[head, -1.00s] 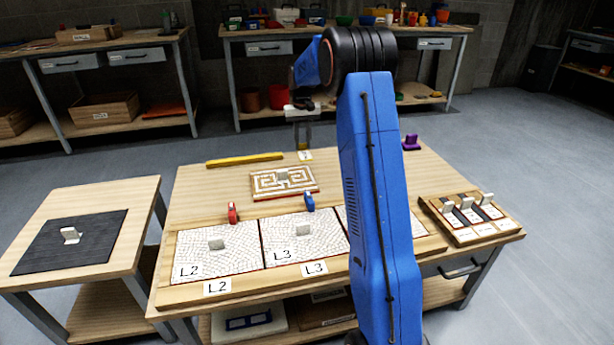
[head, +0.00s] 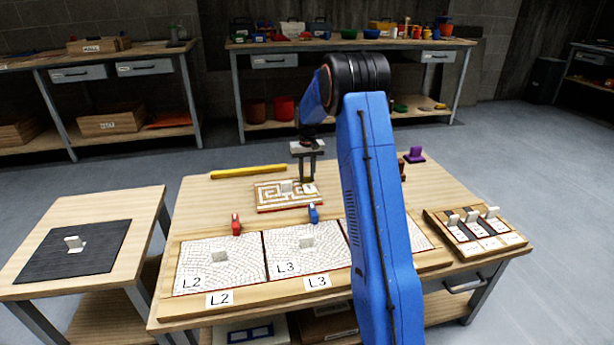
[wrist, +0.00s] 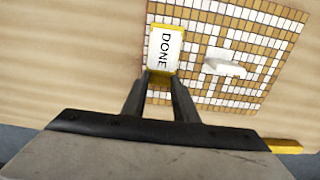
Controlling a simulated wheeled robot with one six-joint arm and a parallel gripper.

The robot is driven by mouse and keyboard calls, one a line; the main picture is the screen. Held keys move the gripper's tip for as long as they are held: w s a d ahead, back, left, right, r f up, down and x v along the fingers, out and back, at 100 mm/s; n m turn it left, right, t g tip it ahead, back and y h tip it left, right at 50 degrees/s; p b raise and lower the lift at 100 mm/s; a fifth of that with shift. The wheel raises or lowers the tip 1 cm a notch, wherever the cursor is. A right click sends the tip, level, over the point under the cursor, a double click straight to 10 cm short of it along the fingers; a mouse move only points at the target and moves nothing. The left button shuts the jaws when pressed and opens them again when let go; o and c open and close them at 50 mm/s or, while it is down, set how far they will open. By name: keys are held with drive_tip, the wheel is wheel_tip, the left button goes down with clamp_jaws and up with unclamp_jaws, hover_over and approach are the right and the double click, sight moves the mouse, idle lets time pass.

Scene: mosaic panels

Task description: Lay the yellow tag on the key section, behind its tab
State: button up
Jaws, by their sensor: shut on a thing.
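My gripper (head: 307,181) is shut on the yellow tag (head: 309,188), at the right part of the key section (head: 262,198). In the wrist view the tag (wrist: 165,48) has a white face reading DONE and a yellow edge, with the fingertips (wrist: 160,74) at its near end. The key section (wrist: 275,45) is a brown-and-white mosaic panel with an upright white tab (wrist: 225,65). The tag is beside the tab, apart from it, on its left in the wrist view. I cannot tell whether the tag touches the panel.
A yellow bar (head: 248,172) lies behind the key section. A red clamp-like piece (head: 236,224) and a blue one (head: 313,213) stand in front, by panels L2 (head: 205,250) and L3 (head: 290,235). My arm hides part of the right side. A purple piece (head: 414,155) stands back right.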

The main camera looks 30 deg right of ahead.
drive_tip(key=shift+f, duration=0.1)
drive_tip(key=o, duration=1)
